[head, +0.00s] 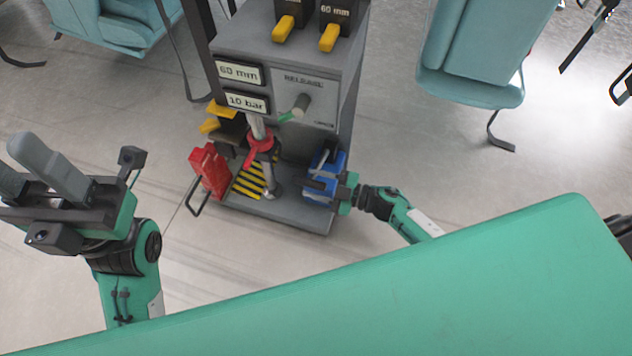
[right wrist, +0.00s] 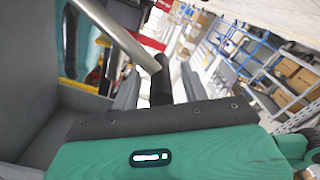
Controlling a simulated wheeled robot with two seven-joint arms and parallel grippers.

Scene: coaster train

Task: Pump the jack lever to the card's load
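The grey jack stand (head: 300,75) carries a "60 mm" card (head: 239,73) and a "10 bar" card (head: 246,103). Its jack (head: 262,145) has a metal column and a red collar. In the right wrist view, a metal rod with a dark end, apparently the jack lever (right wrist: 122,38), slopes in from the upper left. My right gripper (head: 322,184) is low at the stand's right, by a blue block; its fingers (right wrist: 160,88) are apart, with the rod's dark end between them and gaps visible beside it. My left gripper (head: 22,165) is open and empty, left of the stand.
A red block (head: 209,170) with a wire handle stands at the base's left, the blue block (head: 323,172) at its right. Yellow-handled blocks (head: 328,38) sit on top. Teal seats (head: 473,88) stand behind.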

